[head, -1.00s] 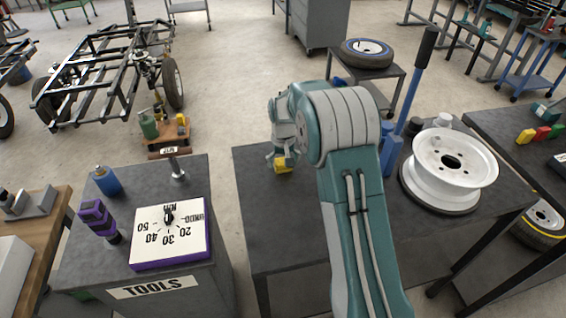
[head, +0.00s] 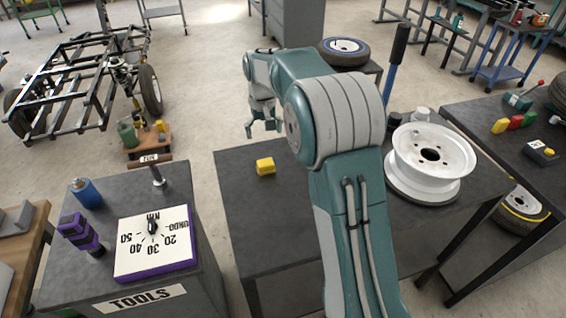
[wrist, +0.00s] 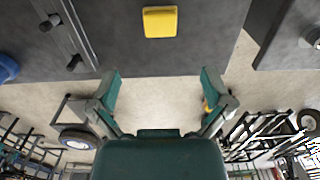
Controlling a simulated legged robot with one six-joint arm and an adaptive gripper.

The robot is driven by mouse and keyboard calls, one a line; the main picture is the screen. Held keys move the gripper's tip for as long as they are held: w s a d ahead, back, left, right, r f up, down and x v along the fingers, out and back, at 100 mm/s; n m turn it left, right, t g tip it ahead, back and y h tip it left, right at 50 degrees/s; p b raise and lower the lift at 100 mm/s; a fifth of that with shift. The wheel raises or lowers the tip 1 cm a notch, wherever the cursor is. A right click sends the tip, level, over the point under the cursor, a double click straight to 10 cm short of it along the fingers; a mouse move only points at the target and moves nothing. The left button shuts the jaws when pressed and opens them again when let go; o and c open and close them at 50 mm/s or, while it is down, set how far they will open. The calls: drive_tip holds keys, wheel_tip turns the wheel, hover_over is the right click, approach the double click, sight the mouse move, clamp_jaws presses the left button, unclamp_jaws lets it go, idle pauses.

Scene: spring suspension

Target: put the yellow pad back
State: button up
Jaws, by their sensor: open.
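A yellow pad (head: 265,166) lies on the dark middle table (head: 260,225), near its far left part. The pad also shows at the top middle of the wrist view (wrist: 160,22), lying flat and apart from the fingers. My gripper (head: 262,128) is open and empty, beyond the pad and above it in the head view. In the wrist view, its two fingers (wrist: 158,82) are spread wide with nothing between them, over the table's edge and the floor.
A white wheel rim (head: 430,160) stands on the middle table's right. A tool cabinet with a dial board (head: 155,245) is at left. The middle table's front left is clear.

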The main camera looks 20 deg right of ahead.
drive_tip(key=s+r+t, duration=0.3)
drive_tip(key=s+r, duration=0.9)
drive_tip(key=s, duration=0.5)
drive_tip(key=s+f+t, duration=0.2)
drive_tip(key=s, duration=1.5)
drive_tip(key=shift+s+f+t, duration=0.15)
drive_tip(key=shift+f+t, duration=0.1)
drive_tip(key=shift+t, duration=0.05)
